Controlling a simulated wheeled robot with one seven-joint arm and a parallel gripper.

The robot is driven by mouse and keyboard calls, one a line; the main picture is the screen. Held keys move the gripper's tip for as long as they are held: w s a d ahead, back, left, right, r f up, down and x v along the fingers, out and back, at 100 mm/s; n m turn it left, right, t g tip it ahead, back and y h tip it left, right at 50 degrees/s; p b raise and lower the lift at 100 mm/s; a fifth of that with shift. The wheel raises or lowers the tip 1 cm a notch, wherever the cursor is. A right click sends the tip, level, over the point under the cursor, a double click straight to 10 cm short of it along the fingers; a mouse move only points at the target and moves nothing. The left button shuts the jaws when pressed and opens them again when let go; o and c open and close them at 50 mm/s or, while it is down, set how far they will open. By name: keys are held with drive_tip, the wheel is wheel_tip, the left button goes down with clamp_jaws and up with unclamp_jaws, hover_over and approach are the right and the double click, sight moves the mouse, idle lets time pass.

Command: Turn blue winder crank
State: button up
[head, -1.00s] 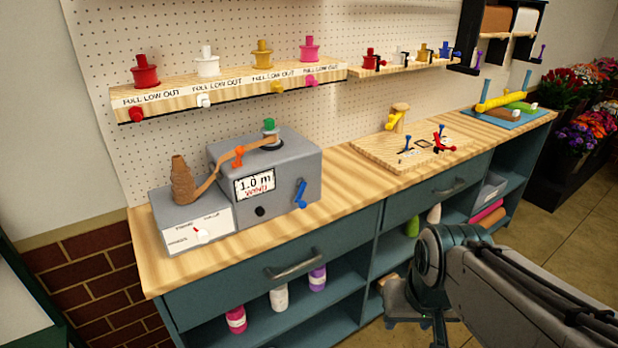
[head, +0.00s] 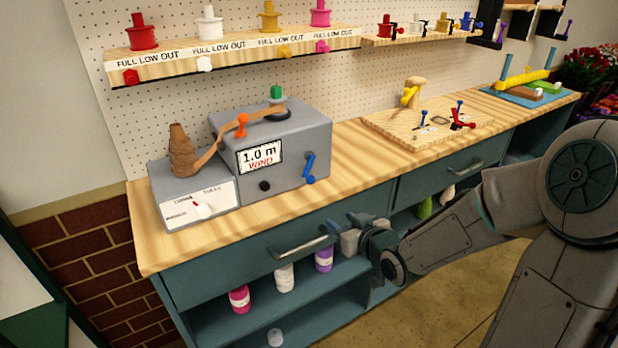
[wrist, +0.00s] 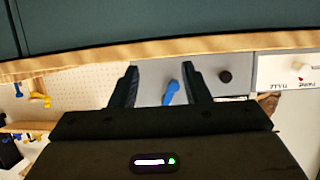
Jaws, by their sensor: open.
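The blue winder crank (head: 309,168) is on the front of the grey winder box (head: 285,185), right of its "1.0 m WIND" display (head: 260,158). It stands nearly upright with a slight lean. My gripper (head: 342,222) is open and empty, in front of the drawer, lower than the crank and to its right in the head view. In the wrist view, which is upside down, the crank (wrist: 171,92) appears between the two dark fingers of my gripper (wrist: 158,68); they are apart from it.
A drawer handle (head: 300,247) sticks out just left of my gripper. A black knob (head: 265,186) is on the winder front. A grey dial box (head: 195,192) adjoins it on the left.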

sight(313, 180)
drive_tip(key=w+a+r+t+y, duration=0.1)
drive_tip(key=w+a, duration=0.2)
drive_tip(key=w, duration=0.1)
drive_tip(key=w+a+r+t+y, duration=0.1)
drive_tip(key=w+a+r, duration=0.1)
drive_tip(key=w+a, duration=0.1)
drive_tip(key=w+a+r+y, duration=0.1)
drive_tip(key=w+a, duration=0.2)
drive_tip(key=w, duration=0.2)
drive_tip(key=shift+r+t, duration=0.15)
drive_tip(key=shift+t, duration=0.25)
clamp_jaws()
